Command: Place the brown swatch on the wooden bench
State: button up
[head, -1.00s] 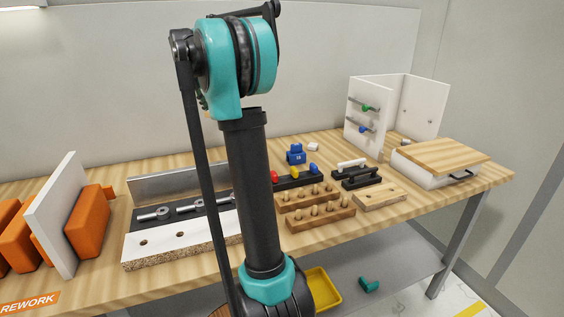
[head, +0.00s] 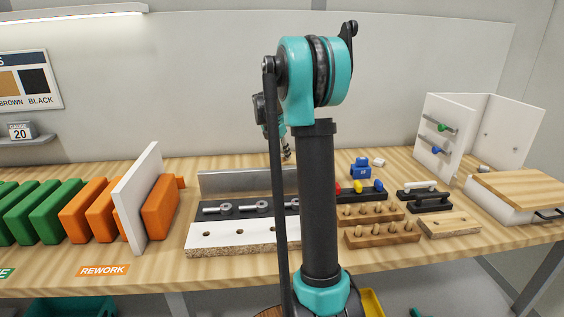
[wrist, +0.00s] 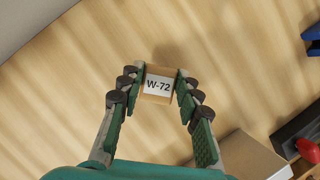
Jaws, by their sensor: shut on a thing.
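In the wrist view, my gripper (wrist: 160,78) is shut on the brown swatch (wrist: 159,72), a small tan-brown block with a white label reading W-72. The fingertips press its left and right sides. The light striped wooden bench (wrist: 60,110) lies beneath it, with a soft shadow near the block; I cannot tell whether they touch. In the head view, the wooden bench (head: 205,268) spans the picture. There my gripper (head: 286,152) shows only partly behind my arm, above the back of the bench, and the swatch is hidden.
Bare bench surrounds the held block in the wrist view. A metal angle (head: 235,182) and a white drilled board (head: 225,235) stand near mid-bench. A black rack (head: 372,195) with coloured knobs and a blue item (head: 360,168) lie right. Orange blocks (head: 161,206) stand left.

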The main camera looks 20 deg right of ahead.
aim_at(280, 156)
jog(key=shift+f, duration=1.8)
jog(key=shift+f, duration=0.15)
jog(key=o, duration=0.9)
jog(key=shift+o, duration=0.2)
jog(key=v, duration=1.2)
jog(key=shift+r, duration=0.25)
jog(key=shift+d, duration=0.1)
